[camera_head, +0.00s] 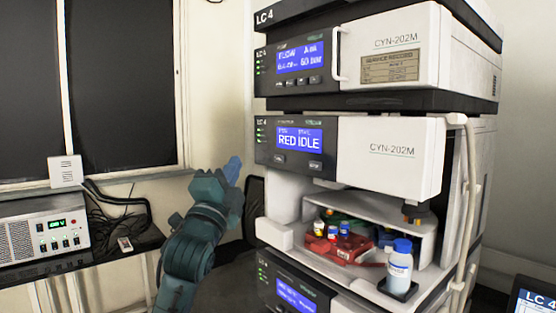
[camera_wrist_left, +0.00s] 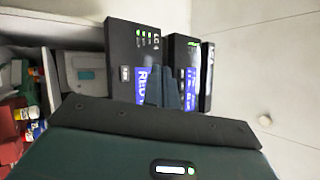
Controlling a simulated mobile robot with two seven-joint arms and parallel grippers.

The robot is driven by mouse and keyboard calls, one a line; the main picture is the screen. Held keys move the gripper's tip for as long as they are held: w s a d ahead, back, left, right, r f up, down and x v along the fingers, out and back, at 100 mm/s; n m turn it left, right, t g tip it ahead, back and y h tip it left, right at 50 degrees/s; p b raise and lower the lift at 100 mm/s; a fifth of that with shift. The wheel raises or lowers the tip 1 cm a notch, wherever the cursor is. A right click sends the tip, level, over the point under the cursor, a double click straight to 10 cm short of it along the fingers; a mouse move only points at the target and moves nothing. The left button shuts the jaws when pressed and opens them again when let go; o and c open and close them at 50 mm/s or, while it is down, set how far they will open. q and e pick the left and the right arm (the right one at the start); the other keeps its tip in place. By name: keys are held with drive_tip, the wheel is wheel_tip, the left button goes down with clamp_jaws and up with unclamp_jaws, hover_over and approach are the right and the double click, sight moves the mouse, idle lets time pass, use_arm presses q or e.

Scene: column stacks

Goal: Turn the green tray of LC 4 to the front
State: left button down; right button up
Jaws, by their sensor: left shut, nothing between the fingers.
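The LC 4 stack (camera_head: 388,155) stands at the right of the head view, its middle unit's screen reading "RED IDLE". In that unit's open bay a red tray (camera_head: 345,250) with several coloured-cap vials faces the front. Behind it a strip of green (camera_head: 352,224), likely the green tray, is mostly hidden. My left gripper (camera_head: 233,170) is shut and empty, raised to the left of the stack, apart from it. In the left wrist view its fingers (camera_wrist_left: 162,92) overlap the LC 4 panels, and the red tray (camera_wrist_left: 10,128) shows at the left edge. My right gripper is out of view.
A white bottle with a blue cap (camera_head: 400,265) stands at the bay's front right. A pale tube (camera_head: 468,210) runs down the stack's right side. A white power box (camera_head: 45,237) and dark cables (camera_head: 115,210) sit on the left bench. A tablet (camera_head: 532,300) shows at lower right.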

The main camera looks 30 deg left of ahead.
sight(279, 158)
use_arm(q)
drive_tip(key=w+d, duration=0.3)
drive_tip(key=w, duration=0.4)
idle(0.5)
idle(0.4)
idle(0.9)
drive_tip(key=shift+w, duration=0.1)
drive_tip(key=shift+w+d, duration=0.2)
drive_tip(key=shift+w, duration=0.15)
idle(0.5)
